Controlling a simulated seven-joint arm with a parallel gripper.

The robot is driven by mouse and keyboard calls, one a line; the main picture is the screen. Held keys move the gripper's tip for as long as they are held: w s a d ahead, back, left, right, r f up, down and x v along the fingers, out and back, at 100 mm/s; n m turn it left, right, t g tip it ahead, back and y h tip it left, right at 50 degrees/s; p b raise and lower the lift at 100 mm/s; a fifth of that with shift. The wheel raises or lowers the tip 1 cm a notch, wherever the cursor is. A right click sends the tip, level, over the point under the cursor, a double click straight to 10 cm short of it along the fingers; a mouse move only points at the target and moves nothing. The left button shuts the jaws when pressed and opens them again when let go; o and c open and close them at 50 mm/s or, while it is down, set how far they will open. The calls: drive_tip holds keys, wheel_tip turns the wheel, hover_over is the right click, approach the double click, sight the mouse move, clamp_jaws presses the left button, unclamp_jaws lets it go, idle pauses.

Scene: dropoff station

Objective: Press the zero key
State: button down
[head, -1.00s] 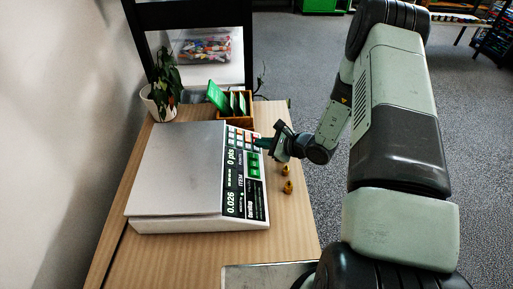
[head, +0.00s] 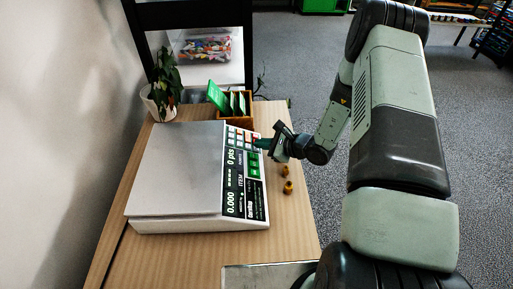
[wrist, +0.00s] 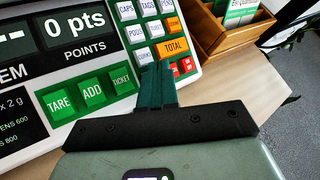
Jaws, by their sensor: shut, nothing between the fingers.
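The scale (head: 170,175) stands on the table, its sloped key panel on the right side. Its weight readout (head: 231,203) shows 0.000. My gripper (head: 258,143) is shut and empty, its fingertips at the keys. Red keys (wrist: 187,65) show just right of the fingers. I cannot make out a zero key label; the fingers hide part of the panel, and contact cannot be seen clearly.
A wooden box with green cards (head: 236,122) stands behind the scale, with a potted plant (head: 162,88) at the back left. Two small brass-coloured pieces (head: 288,187) stand on the table right of the scale. The table (head: 180,255) is clear in front.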

drive_tip(key=shift+d+r, duration=0.2)
drive_tip(key=shift+r, duration=0.35)
drive_tip(key=shift+d+r, duration=0.1)
drive_tip(key=r, duration=0.1)
drive_tip(key=d+r, duration=0.1)
drive_tip(key=r, duration=0.1)
drive_tip(key=d+r, duration=0.1)
drive_tip(key=shift+r, duration=0.2)
idle(0.7)
